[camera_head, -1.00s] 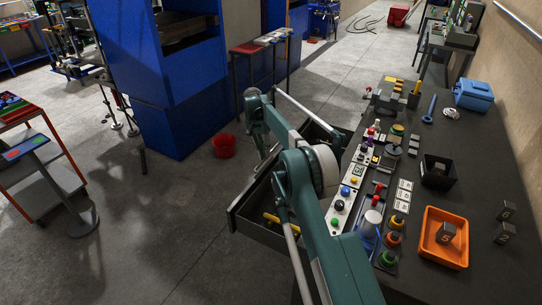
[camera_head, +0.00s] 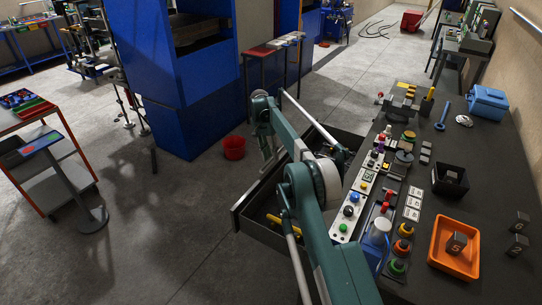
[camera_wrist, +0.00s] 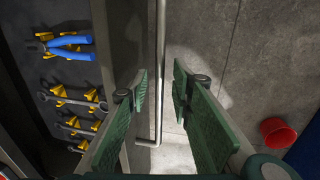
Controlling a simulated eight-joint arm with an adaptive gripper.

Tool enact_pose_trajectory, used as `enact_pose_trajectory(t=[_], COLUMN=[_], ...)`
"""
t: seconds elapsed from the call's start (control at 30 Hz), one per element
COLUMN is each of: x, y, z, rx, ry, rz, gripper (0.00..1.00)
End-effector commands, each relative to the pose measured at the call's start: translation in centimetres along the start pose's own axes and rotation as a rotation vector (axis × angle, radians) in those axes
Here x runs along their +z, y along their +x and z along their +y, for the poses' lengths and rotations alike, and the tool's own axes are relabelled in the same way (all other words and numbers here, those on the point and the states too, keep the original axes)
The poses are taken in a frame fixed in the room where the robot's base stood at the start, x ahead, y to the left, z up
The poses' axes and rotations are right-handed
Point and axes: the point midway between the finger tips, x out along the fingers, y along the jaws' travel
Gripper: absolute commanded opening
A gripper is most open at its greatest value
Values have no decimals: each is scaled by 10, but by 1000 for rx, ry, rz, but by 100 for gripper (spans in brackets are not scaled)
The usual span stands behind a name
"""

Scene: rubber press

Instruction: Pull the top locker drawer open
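The drawer (camera_head: 262,233) stands pulled out from the dark workbench in the head view, beside and partly behind my arm. In the wrist view its front edge (camera_wrist: 108,45) runs up the picture, with a long metal bar handle (camera_wrist: 160,70) along its outer side. My gripper (camera_wrist: 158,92) is open, with one green finger on each side of the handle. Gaps show between the bar and both fingers. In the head view my gripper (camera_head: 268,152) hangs low at the drawer's front, and its fingers are hard to make out.
Blue-handled pliers (camera_wrist: 68,46) and several wrenches (camera_wrist: 75,100) lie in yellow holders inside the drawer. A red bucket (camera_head: 234,148) stands on the floor beyond its front. An orange tray (camera_head: 437,258) and a control panel (camera_head: 350,210) are on the bench.

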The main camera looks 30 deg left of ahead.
Motion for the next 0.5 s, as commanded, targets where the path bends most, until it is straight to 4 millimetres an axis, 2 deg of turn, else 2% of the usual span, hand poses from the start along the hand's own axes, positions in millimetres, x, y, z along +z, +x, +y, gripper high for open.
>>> enact_pose_trajectory(t=[0.27,0.5], x=[0,0], y=[-1,-15], z=[0,0], rx=[0,0], ry=[0,0], rz=[0,0], gripper=[23,23])
